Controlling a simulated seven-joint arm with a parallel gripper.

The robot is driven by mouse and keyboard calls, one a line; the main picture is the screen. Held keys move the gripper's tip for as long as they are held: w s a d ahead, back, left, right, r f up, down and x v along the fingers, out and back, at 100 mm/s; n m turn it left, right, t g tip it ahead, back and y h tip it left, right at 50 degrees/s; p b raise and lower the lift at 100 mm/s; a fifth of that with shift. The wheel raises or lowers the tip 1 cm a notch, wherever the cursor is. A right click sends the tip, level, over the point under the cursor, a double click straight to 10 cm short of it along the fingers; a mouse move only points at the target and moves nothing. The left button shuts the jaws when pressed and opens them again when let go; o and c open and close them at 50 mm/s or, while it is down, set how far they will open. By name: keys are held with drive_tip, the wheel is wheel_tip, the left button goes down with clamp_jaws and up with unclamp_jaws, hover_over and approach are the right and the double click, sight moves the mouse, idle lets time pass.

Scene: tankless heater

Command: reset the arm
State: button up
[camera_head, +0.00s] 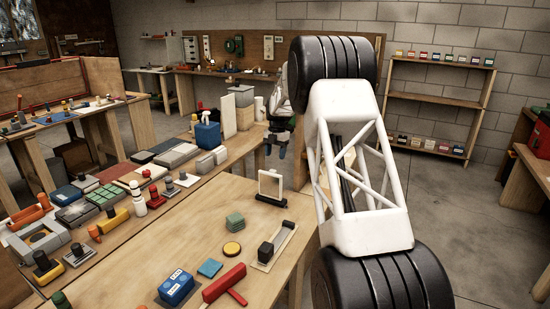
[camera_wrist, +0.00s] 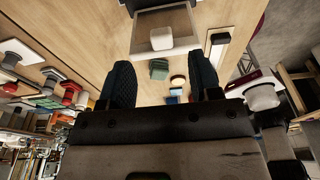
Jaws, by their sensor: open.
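My gripper (camera_head: 276,149) hangs in the head view beyond the near wooden table, its dark blue fingertips above the floor gap by the table's back right. My white lattice arm link (camera_head: 345,175) with black ribbed joints fills the right middle and hides part of the forearm. In the wrist view my gripper (camera_wrist: 163,85) shows two dark blue textured fingers spread apart with nothing between them. The upright framed plate (camera_wrist: 165,30) stands on the table beyond the fingers, apart from them; it also shows in the head view (camera_head: 271,186).
The near table (camera_head: 190,250) holds a red T-shaped tool (camera_head: 224,285), a blue box (camera_head: 176,287), a green stack (camera_head: 235,222) and a yellow disc (camera_head: 232,249).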

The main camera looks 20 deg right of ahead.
idle(0.4)
drive_tip(key=s+a+r+m+t, duration=0.1)
drive_tip(key=s+a+r+m, duration=0.4)
drive_tip(key=s, duration=0.6)
drive_tip(key=s+a+r+m, duration=0.35)
drive_tip(key=s+r, duration=0.25)
drive_tip(key=s, duration=0.5)
drive_tip(key=s+a+r+m+t, duration=0.1)
drive_tip(key=s+a+r+m, duration=0.2)
drive_tip(key=s+r+m, duration=0.5)
drive_tip(key=s+a+f+m, duration=0.1)
drive_tip(key=s+f+m, duration=0.1)
drive_tip(key=s, duration=1)
drive_tip(key=s+a+f+m+t, duration=0.1)
drive_tip(key=s+f+m, duration=0.2)
drive_tip(key=s, duration=1)
drive_tip(key=s+a+f+m+h, duration=0.1)
drive_tip(key=s+m, duration=0.4)
drive_tip(key=s, duration=0.8)
drive_tip(key=shift+a+f+m+t, duration=0.4)
drive_tip(key=shift+a+f, duration=0.2)
drive_tip(key=shift+f, duration=0.2)
